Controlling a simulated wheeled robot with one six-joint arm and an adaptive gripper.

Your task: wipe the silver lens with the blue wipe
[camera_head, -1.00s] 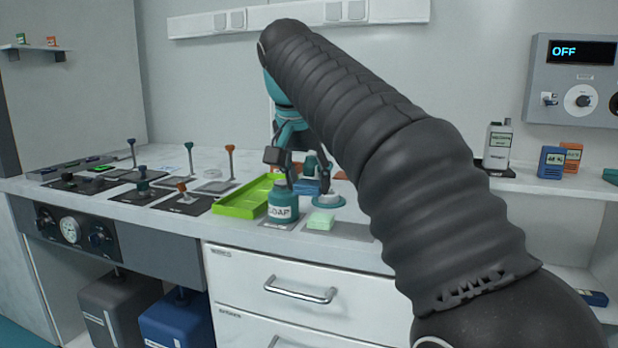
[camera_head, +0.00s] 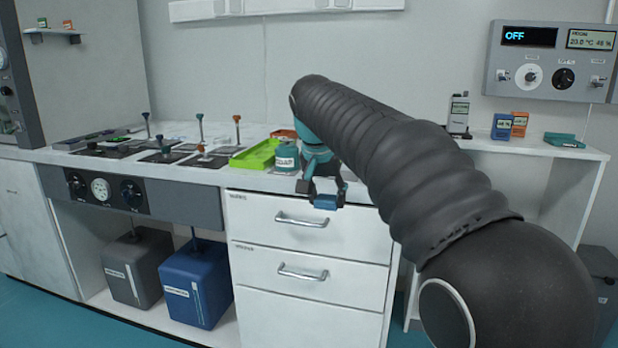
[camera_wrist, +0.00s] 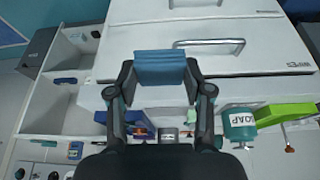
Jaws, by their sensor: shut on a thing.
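The blue wipe (camera_head: 326,202) is a small folded pad held in my gripper (camera_head: 324,196). In the wrist view my gripper (camera_wrist: 160,85) has its two fingers on either side of the wipe (camera_wrist: 160,67), which is clear of any surface. In the head view the gripper hangs in front of the bench's front edge, beside the upper drawer. I cannot pick out the silver lens for certain; several small posts and mounts stand on the bench to the left, too small to tell apart.
A teal soap bottle (camera_head: 286,158) and a green tray (camera_head: 256,154) stand on the bench just left of my gripper. A drawer handle (camera_head: 301,219) projects below it. A side shelf (camera_head: 540,147) with small boxes is at right. Grey and blue containers (camera_head: 196,283) sit underneath.

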